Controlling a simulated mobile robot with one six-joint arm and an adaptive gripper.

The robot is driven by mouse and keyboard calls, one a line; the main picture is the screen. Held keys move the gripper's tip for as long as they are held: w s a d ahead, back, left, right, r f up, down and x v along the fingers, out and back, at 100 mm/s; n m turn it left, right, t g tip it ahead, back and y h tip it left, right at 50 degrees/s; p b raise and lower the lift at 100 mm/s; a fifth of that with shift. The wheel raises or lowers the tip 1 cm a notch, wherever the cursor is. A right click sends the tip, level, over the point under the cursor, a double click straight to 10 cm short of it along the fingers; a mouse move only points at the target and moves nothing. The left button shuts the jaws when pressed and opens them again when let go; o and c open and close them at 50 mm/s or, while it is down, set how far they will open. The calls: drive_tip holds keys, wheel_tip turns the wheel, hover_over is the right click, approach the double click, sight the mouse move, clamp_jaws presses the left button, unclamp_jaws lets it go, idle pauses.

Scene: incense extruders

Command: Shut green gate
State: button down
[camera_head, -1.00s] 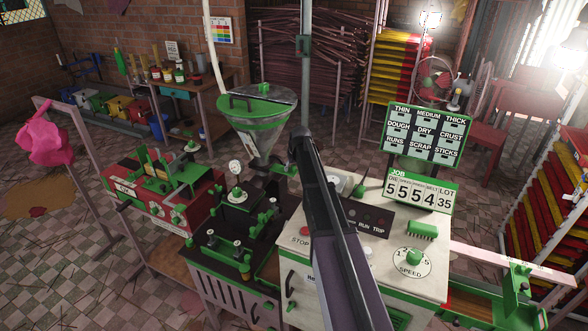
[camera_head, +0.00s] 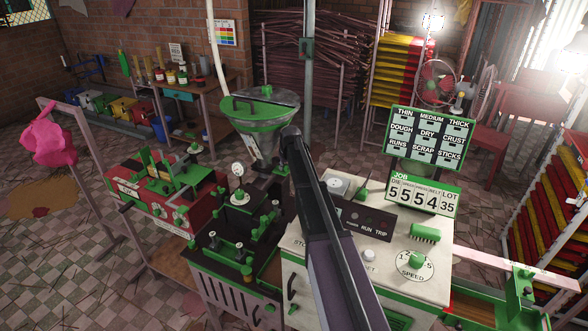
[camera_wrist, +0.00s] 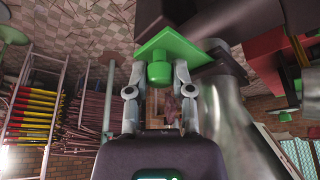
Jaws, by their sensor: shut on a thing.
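The green gate (camera_wrist: 176,45) is a flat green plate with a short round green knob (camera_wrist: 158,73) in the wrist view. The plate sits beside the grey metal hopper (camera_wrist: 228,112) and a dark machine body. My gripper (camera_wrist: 158,78) has one finger on each side of the knob and is shut on it. In the head view, the hopper (camera_head: 259,143) is a grey cone with a green rim, left of my dark arm. My arm hides the gripper, and I cannot make out the gate's plate there.
A cream control panel (camera_head: 340,258) stands right of my arm, with a job sign (camera_head: 425,195) behind it. A red machine (camera_head: 165,200) stands to the left. A dark machine top with green fittings (camera_head: 232,240) lies below the hopper. Tiled floor is open at far left.

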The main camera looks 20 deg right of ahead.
drive_tip(key=shift+w+a, duration=0.2)
drive_tip(key=shift+w, duration=0.05)
drive_tip(key=shift+c, duration=2.4)
unclamp_jaws()
drive_tip(key=shift+s, duration=0.15)
